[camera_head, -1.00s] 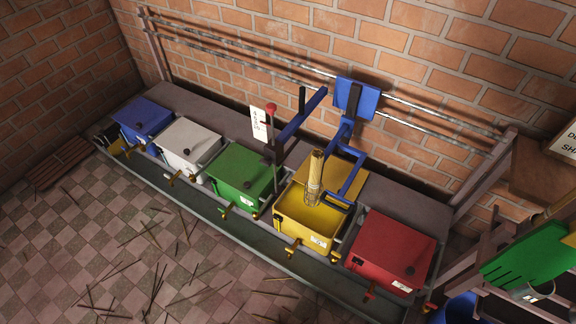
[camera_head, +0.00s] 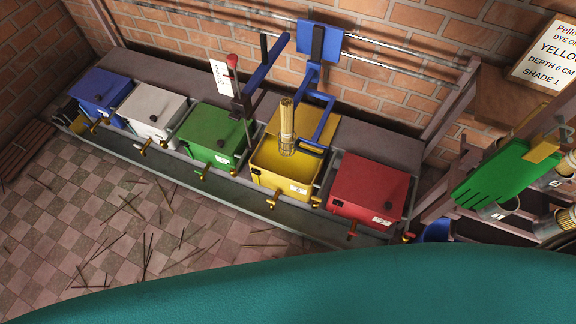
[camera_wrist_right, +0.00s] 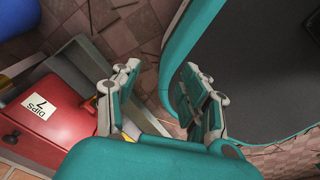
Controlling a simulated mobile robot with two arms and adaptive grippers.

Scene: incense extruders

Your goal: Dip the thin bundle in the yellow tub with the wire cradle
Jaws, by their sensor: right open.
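The yellow tub (camera_head: 272,181) is open, fourth from the left in the row in the head view. A pale bundle (camera_head: 287,115) stands upright in the wire cradle (camera_head: 287,146) at the tub's mouth. The cradle's lower end shows against the tub's inside; whether it touches liquid I cannot tell. A blue bracket (camera_head: 323,120) stands beside the bundle. My right gripper (camera_wrist_right: 160,100) is open and empty in the right wrist view, near the red tub (camera_wrist_right: 52,120) and well apart from the bundle. My left gripper is not in view.
Closed blue (camera_head: 103,88), white (camera_head: 153,108), green (camera_head: 212,134) and red (camera_head: 368,186) tubs share the trough. A lever with a red knob (camera_head: 232,62) stands behind the green tub. At right are a green slotted piece (camera_head: 505,172), several cylinders and a yellow-dye sign (camera_head: 548,62).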

